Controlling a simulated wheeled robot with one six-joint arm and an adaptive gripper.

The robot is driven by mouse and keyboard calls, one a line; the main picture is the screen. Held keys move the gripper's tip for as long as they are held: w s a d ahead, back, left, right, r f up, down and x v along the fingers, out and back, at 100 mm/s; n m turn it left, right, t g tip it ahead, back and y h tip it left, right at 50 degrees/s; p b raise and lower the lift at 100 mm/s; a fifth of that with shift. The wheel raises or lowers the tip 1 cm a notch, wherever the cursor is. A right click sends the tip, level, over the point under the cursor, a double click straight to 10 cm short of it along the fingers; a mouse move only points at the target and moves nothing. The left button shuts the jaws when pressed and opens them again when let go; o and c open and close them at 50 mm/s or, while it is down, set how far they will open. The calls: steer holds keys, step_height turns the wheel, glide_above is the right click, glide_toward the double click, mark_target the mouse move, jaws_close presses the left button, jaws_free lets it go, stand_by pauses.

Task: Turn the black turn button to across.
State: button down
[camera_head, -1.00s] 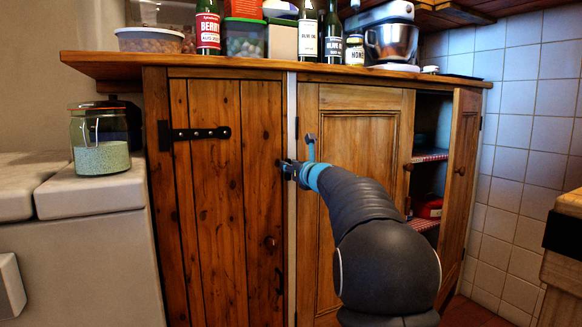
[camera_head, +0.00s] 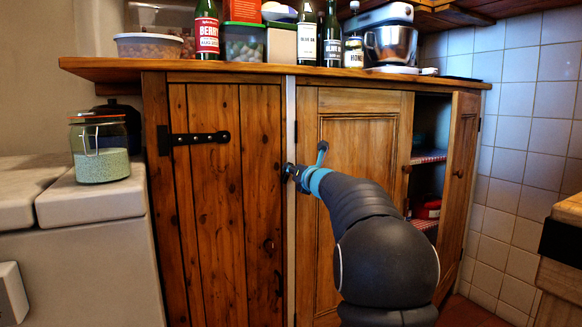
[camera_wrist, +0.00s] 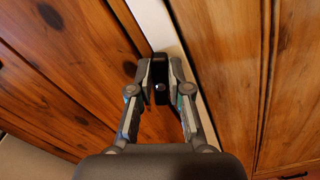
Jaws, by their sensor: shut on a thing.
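The black turn button (camera_wrist: 161,88) sits at the pale strip between two wooden doors. In the wrist view it lies between the fingertips of my gripper (camera_wrist: 160,76), which is shut on it. Its long side is tilted relative to the strip, neither in line with it nor square across it. In the head view my gripper (camera_head: 289,173) reaches the left door's right edge, and the button cannot be told apart from the dark fingers there.
The plank door (camera_head: 215,215) on the left and the panelled door (camera_head: 345,150) beside it look shut. A door (camera_head: 462,170) at the right stands open. Bottles and tubs crowd the worktop (camera_head: 255,68) above. A glass jar (camera_head: 100,165) stands at the left.

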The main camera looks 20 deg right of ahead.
steer(key=shift+d+f+m+p, duration=0.2)
steer(key=shift+m+p, duration=0.85)
steer(key=shift+m, duration=1.15)
steer(key=shift+d+f+m+p, duration=0.2)
steer(key=shift+m+p, duration=0.9)
steer(key=shift+m, duration=1.1)
steer(key=shift+d+f+m+p, duration=0.1)
steer(key=shift+f+m+p, duration=0.2)
steer(key=shift+m+p, duration=1.35)
steer(key=shift+m+b, duration=0.55)
steer(key=shift+m, duration=0.2)
steer(key=c, duration=1.1)
jaws_free()
steer(key=shift+f, duration=0.1)
steer(key=s, duration=1.2)
steer(key=shift+d, duration=0.15)
